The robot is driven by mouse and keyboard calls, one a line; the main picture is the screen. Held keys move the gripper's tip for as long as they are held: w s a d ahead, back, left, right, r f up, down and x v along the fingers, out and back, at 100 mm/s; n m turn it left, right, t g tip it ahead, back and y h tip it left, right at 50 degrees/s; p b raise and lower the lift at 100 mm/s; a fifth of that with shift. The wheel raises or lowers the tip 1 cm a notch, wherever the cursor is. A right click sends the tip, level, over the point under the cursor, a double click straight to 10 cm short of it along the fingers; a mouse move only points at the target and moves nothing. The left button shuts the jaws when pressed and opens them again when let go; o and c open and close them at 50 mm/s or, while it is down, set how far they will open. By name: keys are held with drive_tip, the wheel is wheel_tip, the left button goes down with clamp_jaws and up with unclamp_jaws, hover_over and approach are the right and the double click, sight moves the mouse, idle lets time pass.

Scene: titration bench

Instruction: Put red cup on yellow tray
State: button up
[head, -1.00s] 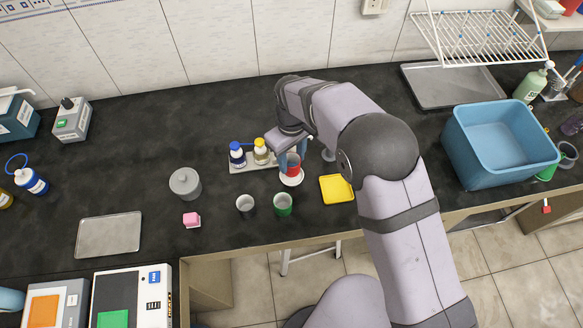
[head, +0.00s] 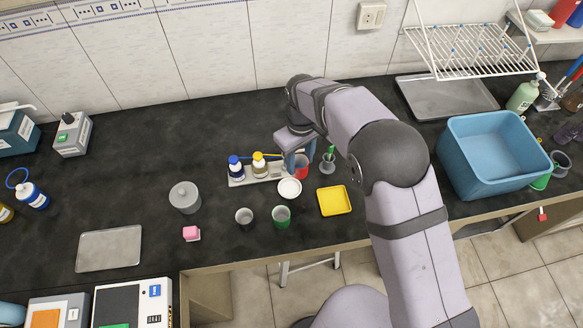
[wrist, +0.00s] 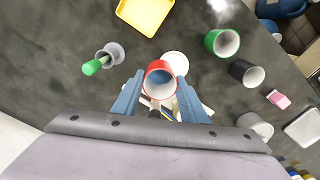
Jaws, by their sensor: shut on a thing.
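The red cup (head: 301,172) is held between the fingers of my gripper (head: 296,158), which is shut on it. In the wrist view the red cup (wrist: 160,80) sits between the two blue fingers of my gripper (wrist: 158,88), its white inside facing the camera. The yellow tray (head: 334,201) lies empty on the bench, to the right of and nearer the front than the cup. The yellow tray also shows at the top of the wrist view (wrist: 145,14), apart from the cup. Whether the cup clears the bench is hard to tell.
A white round plate (head: 289,188) lies just in front of the cup. A grey holder with a green item (head: 328,163) stands to its right. A bottle rack (head: 243,181) is at its left. A green cup (head: 281,216) and a dark cup (head: 244,217) stand in front.

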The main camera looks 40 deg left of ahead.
drive_tip(key=w+d+r+m+p, duration=0.1)
drive_tip(key=w+d+r, duration=0.25)
drive_tip(key=d, duration=0.35)
drive_tip(key=s+d+f, duration=0.2)
drive_tip(key=d+f, duration=0.2)
drive_tip(key=shift+s+d+m, duration=0.3)
drive_tip(key=shift+d+m, duration=0.05)
drive_tip(key=shift+m, duration=0.05)
drive_tip(key=shift+f, duration=0.2)
drive_tip(key=shift+f+b, duration=1.55)
drive_tip(key=shift+f, duration=0.35)
drive_tip(key=shift+f+b, duration=0.4)
drive_tip(key=shift+f, duration=0.6)
idle(1.1)
